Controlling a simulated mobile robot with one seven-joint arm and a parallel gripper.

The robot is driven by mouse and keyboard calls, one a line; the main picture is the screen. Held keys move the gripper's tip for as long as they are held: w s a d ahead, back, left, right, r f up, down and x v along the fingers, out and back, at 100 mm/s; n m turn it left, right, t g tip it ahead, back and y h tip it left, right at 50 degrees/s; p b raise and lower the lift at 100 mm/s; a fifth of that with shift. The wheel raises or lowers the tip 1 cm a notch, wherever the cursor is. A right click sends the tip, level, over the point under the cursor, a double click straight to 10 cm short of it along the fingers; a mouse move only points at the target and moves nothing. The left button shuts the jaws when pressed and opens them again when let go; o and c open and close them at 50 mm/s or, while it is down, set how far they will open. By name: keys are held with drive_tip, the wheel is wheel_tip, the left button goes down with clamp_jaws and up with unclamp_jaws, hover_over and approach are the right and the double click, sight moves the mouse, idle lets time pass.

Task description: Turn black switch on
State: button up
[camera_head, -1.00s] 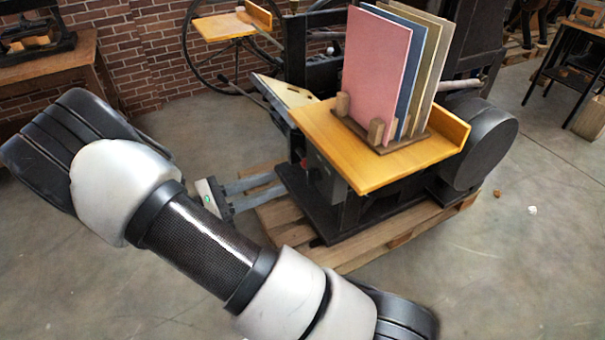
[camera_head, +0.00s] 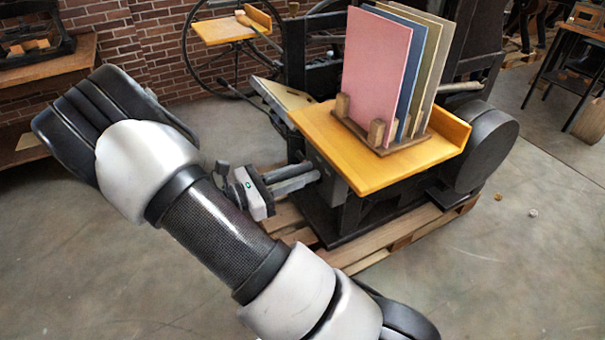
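The press (camera_head: 340,215) stands on a wooden pallet, with a yellow-orange table on top. The side of its dark body, below the table's left edge, faces my gripper. I cannot make out the black switch there; it is too small or hidden behind the fingers. My gripper (camera_head: 318,174) shows beyond my forearm, with its two long grey fingers pointing right at this side of the press. Their tips overlap the press body in the picture; I cannot tell whether they touch it. The fingers look close together, and the gap between them is unclear.
The yellow-orange table (camera_head: 370,180) overhangs close above my fingers and carries a rack of upright coloured boards (camera_head: 375,70). A pallet (camera_head: 400,240) lies under the press. A large spoked wheel (camera_head: 188,50) stands behind.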

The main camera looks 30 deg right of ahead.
clamp_jaws()
